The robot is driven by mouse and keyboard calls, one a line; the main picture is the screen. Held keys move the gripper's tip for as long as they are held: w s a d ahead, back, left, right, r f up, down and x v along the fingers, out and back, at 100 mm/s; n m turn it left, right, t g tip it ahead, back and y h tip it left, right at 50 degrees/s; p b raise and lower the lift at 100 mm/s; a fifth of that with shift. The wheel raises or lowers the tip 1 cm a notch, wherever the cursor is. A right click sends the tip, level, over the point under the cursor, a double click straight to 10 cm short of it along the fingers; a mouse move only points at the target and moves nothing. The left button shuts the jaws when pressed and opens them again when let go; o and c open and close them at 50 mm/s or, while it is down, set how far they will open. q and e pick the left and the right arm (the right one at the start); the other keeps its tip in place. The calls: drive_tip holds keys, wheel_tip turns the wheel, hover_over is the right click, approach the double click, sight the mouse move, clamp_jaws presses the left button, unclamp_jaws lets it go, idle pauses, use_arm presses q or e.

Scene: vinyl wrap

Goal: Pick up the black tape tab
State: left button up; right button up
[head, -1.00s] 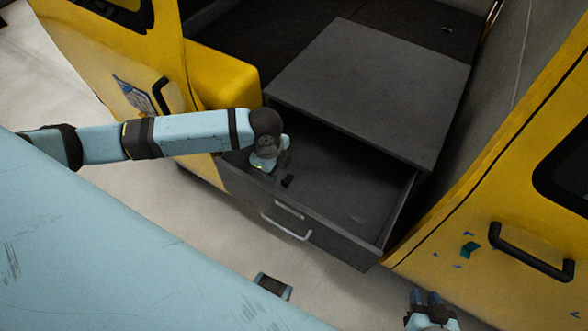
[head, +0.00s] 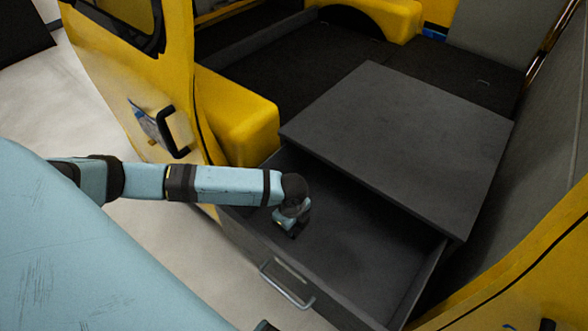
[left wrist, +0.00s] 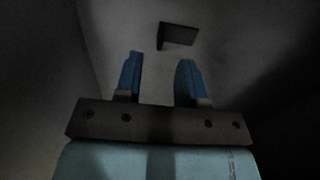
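A small flat black tab, which I take to be the black tape tab, shows in the left wrist view (left wrist: 178,36) on a dark grey surface. It lies beyond my fingertips and slightly right of the middle between them, apart from both. My left gripper (left wrist: 158,72) has two blue fingers spread apart with nothing between them. In the head view my left gripper (head: 292,228) reaches down into the open grey drawer (head: 355,250), near its front left part. The tab cannot be clearly told from the dark gripper tip there. My right gripper is out of view.
A grey cabinet top (head: 400,135) overhangs the back of the drawer. The drawer has a front handle (head: 287,285). A yellow door (head: 125,85) stands left, a yellow panel (head: 530,270) right. The drawer's right side looks empty.

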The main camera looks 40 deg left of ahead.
sight(296, 230)
use_arm(q)
drive_tip(key=f, duration=0.5)
drive_tip(key=shift+a+f, duration=0.15)
drive_tip(key=shift+a, duration=0.2)
clamp_jaws()
